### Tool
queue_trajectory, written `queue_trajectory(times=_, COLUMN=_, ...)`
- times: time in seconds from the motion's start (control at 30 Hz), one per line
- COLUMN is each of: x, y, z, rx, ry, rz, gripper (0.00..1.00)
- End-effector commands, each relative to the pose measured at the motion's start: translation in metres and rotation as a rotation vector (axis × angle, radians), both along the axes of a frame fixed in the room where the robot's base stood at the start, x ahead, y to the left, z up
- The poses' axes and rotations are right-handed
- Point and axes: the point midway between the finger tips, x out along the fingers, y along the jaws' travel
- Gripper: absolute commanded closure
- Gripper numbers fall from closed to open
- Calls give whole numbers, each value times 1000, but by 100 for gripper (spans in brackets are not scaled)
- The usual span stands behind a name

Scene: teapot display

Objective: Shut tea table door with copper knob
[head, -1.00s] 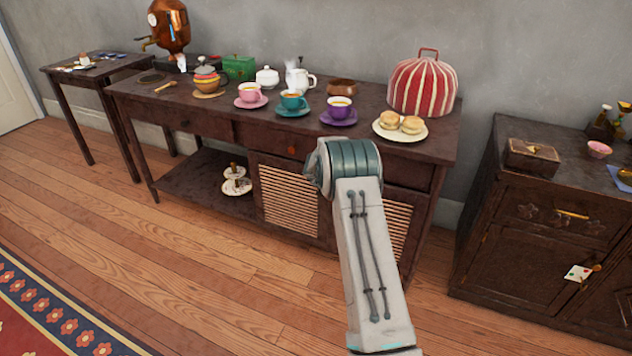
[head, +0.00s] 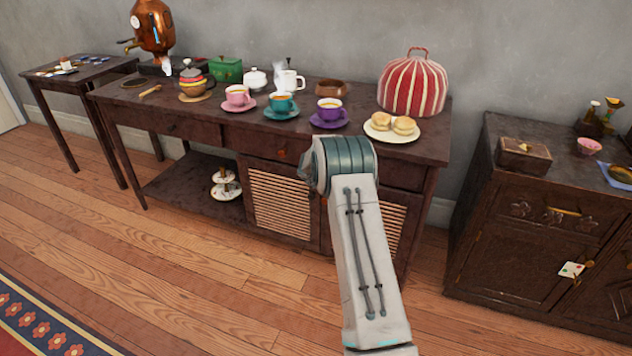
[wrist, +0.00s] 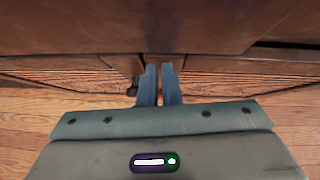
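The dark wooden tea table (head: 215,128) stands against the wall in the head view, with a left slatted door (head: 282,206) and a right slatted door (head: 391,226) below its drawers. My forearm hides part of the doors. An orange-copper knob (head: 282,153) shows on the drawer above the left door. In the wrist view, my gripper (wrist: 160,68) has its fingers close together with only a narrow gap, holding nothing. It points at the division between left slats (wrist: 75,76) and right slats (wrist: 240,78). A dark knob (wrist: 132,88) is just left of the fingers. Door angle and contact are unclear.
Cups, a striped tea cosy (head: 414,84) and a plate of buns (head: 392,128) stand on the table. A dark cabinet (head: 520,230) is at the right, a small side table (head: 75,80) at the left. The wooden floor (head: 200,270) in front is clear.

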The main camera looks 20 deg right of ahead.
Motion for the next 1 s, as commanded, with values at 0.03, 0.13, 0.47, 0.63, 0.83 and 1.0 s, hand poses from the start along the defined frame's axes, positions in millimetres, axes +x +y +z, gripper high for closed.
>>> queue_trajectory(times=0.03, x=1, y=1, z=3, rx=-6, ry=-13, rz=4, gripper=100)
queue_trajectory(times=0.13, x=-7, y=13, z=1, rx=-4, ry=-12, rz=4, gripper=100)
queue_trajectory(times=0.47, x=-46, y=51, z=42, rx=2, ry=-5, rz=1, gripper=100)
queue_trajectory(times=0.63, x=-63, y=61, z=62, rx=2, ry=-3, rz=-5, gripper=100)
queue_trajectory(times=0.83, x=-72, y=71, z=72, rx=3, ry=-1, rz=-4, gripper=100)
queue_trajectory(times=1.0, x=-73, y=74, z=80, rx=-7, ry=-2, rz=18, gripper=100)
